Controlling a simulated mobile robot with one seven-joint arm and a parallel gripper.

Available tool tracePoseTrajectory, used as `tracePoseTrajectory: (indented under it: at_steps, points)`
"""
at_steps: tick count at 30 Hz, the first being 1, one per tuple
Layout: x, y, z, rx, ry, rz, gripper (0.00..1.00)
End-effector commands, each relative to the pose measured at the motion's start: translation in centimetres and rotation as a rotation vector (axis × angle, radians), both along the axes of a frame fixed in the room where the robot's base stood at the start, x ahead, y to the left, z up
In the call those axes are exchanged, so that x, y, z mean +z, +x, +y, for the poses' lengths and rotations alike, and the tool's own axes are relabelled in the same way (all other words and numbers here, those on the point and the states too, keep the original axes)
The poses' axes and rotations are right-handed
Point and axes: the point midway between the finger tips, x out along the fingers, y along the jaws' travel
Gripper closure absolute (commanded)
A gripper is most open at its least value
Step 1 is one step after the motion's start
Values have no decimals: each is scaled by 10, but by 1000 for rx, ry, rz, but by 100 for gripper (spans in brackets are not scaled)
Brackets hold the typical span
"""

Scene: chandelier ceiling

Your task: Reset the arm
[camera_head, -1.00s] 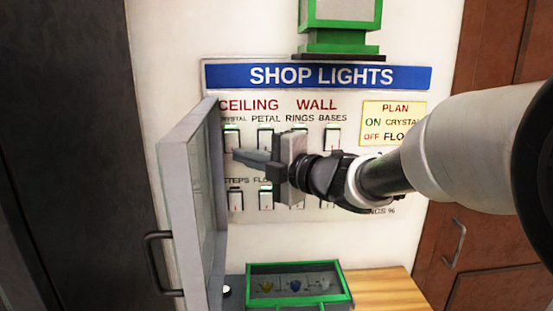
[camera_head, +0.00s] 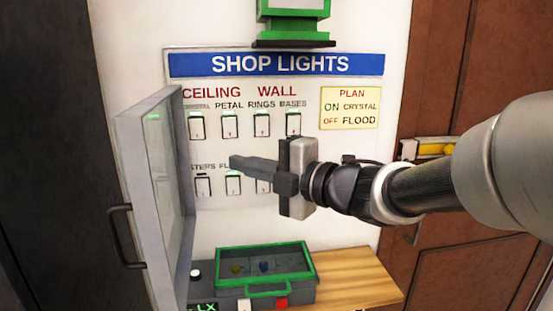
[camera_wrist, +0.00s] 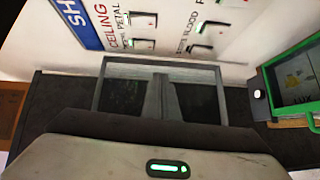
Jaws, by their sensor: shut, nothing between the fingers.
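My gripper (camera_head: 236,165) is shut with nothing in it. In the head view it points left, in front of the lower switch row of the SHOP LIGHTS panel (camera_head: 311,150), and hides part of that row. The wrist view also shows my gripper (camera_wrist: 158,84), with the open panel door behind it. The grey-framed glass door (camera_head: 150,200) stands swung open at the left of the panel; it also shows in the wrist view (camera_wrist: 190,66).
A green-framed case (camera_head: 264,263) with a clear lid sits on a wooden shelf (camera_head: 355,283) below the panel. A yellow plan card (camera_head: 350,108) reads ON CRYSTAL, OFF FLOOD. A green-framed box (camera_head: 293,20) is above the panel. A brown door (camera_head: 460,250) stands at the right.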

Motion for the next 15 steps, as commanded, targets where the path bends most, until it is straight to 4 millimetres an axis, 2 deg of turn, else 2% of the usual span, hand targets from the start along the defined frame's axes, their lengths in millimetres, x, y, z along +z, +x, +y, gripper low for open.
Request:
tracePoseTrajectory:
  at_steps: [11,14,15]
  points:
    - [1,2,-4,-20,5,6,100]
    - [7,15,-25,-137,30,48,100]
    - [11,23,-41,-219,51,80,100]
